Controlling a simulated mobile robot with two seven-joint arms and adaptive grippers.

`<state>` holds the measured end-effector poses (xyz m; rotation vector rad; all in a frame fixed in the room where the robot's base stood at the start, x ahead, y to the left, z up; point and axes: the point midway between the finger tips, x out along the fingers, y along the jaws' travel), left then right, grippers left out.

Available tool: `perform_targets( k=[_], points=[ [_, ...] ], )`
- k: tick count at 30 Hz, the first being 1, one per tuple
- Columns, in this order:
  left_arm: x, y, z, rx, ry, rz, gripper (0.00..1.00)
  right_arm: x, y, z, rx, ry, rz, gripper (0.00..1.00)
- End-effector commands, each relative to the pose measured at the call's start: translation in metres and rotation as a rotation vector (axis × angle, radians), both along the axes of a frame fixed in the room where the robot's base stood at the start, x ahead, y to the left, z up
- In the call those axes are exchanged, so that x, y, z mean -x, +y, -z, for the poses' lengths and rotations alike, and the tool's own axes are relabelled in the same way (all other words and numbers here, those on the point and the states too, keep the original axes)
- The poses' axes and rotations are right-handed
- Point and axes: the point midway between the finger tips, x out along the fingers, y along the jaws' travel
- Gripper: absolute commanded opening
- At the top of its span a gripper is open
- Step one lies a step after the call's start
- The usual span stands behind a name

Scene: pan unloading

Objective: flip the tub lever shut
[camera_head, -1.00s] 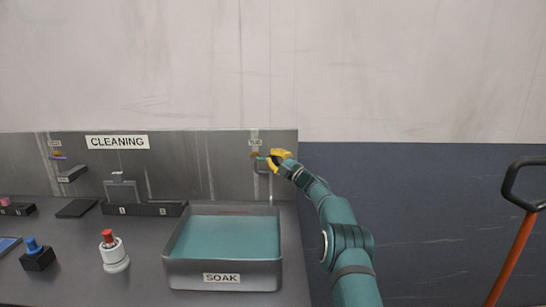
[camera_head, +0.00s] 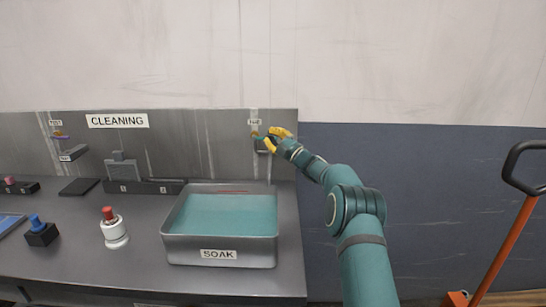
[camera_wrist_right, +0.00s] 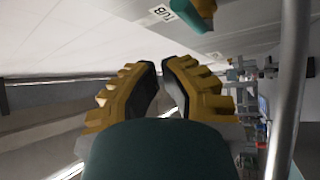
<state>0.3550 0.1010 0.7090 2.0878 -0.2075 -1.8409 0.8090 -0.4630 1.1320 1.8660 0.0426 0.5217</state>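The tub lever is a small teal handle on a brass valve (camera_head: 255,135), just below the TUB label (camera_head: 254,122) on the back panel. In the right wrist view the lever (camera_wrist_right: 204,14) shows at the top, beyond the fingertips and slightly right. My right gripper (camera_head: 273,138) is yellow and just right of the lever in the head view. In the wrist view its fingers (camera_wrist_right: 161,64) come almost together at the tips, with only a thin gap and nothing held. My left gripper is out of view.
The SOAK tub (camera_head: 219,254) with teal liquid stands below the valve. A metal pipe (camera_wrist_right: 290,90) runs close along the right of the wrist view. A red-topped white bottle (camera_head: 114,230) stands left of the tub. An orange-handled cart (camera_head: 507,245) is far right.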

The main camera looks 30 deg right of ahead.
Motion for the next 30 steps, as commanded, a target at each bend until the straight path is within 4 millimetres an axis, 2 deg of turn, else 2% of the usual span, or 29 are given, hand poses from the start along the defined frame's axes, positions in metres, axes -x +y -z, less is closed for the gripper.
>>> perform_targets(
  k=[9,15,30],
  points=[
    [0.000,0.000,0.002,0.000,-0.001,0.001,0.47,0.024,0.014,0.032,-0.001,-0.001,0.000,0.00],
    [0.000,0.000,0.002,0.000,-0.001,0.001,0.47,0.034,0.020,0.047,0.000,-0.003,0.000,0.00],
    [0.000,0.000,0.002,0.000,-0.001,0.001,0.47,0.037,0.022,0.051,0.001,-0.005,0.001,0.00]
  ],
)
